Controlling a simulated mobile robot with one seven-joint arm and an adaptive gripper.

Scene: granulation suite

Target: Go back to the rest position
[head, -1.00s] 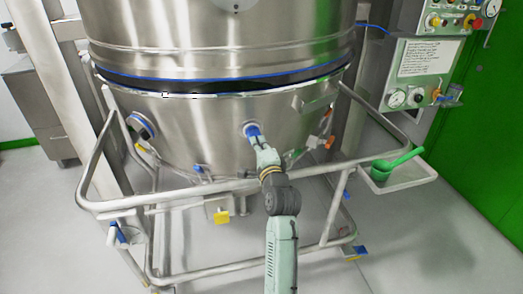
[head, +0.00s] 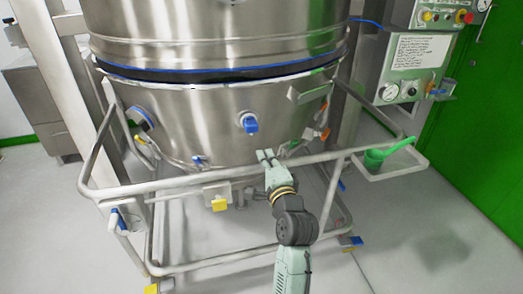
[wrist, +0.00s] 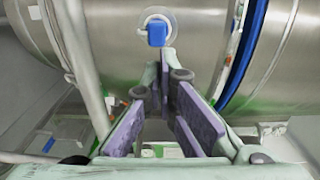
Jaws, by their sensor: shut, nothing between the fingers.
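My gripper (head: 267,157) is in front of the lower steel bowl (head: 180,125), below and clear of the blue-capped port (head: 249,123). It is shut and empty, with its fingertips pointing at the bowl. In the wrist view my gripper (wrist: 167,68) shows its purple-grey pads, and the blue port cap (wrist: 156,34) lies just beyond the tips, apart from them. My arm reaches up from the bottom of the head view.
A tubular trolley frame (head: 190,187) runs around the bowl, its front rail close to my gripper. A side tray (head: 395,170) holds a green scoop (head: 388,153). A control panel (head: 412,70) stands at the right. The floor at the lower right is clear.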

